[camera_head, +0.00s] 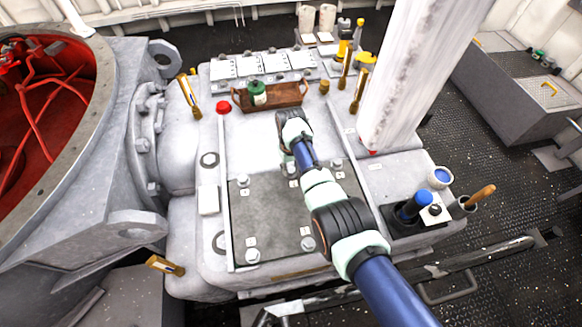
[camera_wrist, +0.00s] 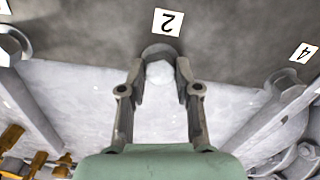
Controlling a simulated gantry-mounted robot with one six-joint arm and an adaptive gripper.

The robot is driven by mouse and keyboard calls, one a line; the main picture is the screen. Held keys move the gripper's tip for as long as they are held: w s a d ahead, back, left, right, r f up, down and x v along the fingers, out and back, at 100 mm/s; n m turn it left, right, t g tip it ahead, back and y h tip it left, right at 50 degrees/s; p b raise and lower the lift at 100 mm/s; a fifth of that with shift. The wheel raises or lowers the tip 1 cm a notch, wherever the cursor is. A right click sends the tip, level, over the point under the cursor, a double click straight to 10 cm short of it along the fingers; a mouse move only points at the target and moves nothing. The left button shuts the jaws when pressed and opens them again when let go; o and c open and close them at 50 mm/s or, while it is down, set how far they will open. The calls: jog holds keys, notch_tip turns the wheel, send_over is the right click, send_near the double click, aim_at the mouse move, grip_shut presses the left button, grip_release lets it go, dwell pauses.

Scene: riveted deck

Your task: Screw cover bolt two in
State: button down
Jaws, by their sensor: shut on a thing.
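The dark grey cover plate (camera_head: 270,222) lies on the pale machine housing, with bolts near its edges. My gripper (camera_wrist: 160,90) is over the middle of the cover's far edge and points down. In the wrist view its two fingers are shut on the grey head of cover bolt two (camera_wrist: 159,70), one finger on each side. The white label 2 (camera_wrist: 168,22) is beside that bolt. The bolt's shank and hole are hidden, so I cannot tell how deep it sits. Label 4 (camera_wrist: 303,52) shows at the right. In the head view my arm partly hides the bolt.
Behind the cover, a brown tray (camera_head: 240,101) holds a green-capped bottle (camera_head: 257,92). A white column (camera_head: 405,75) rises at the right. A black holder (camera_head: 405,222) with a blue-handled tool and a cup with a wooden handle (camera_head: 480,197) stand front right. A red-lined opening lies left.

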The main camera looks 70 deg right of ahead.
jog(key=m, duration=0.4)
jog(key=shift+d+r+m, duration=0.1)
jog(key=shift+r+m, duration=0.15)
jog(key=shift+m, duration=0.05)
jog(key=m, duration=0.4)
jog(key=shift+m, duration=0.3)
jog(key=m, duration=0.4)
jog(key=shift+m, duration=0.3)
jog(key=m, duration=0.3)
jog(key=shift+m, duration=0.3)
jog(key=m, duration=0.4)
jog(key=shift+m, duration=0.3)
jog(key=m, duration=0.8)
jog(key=shift+m, duration=2.4)
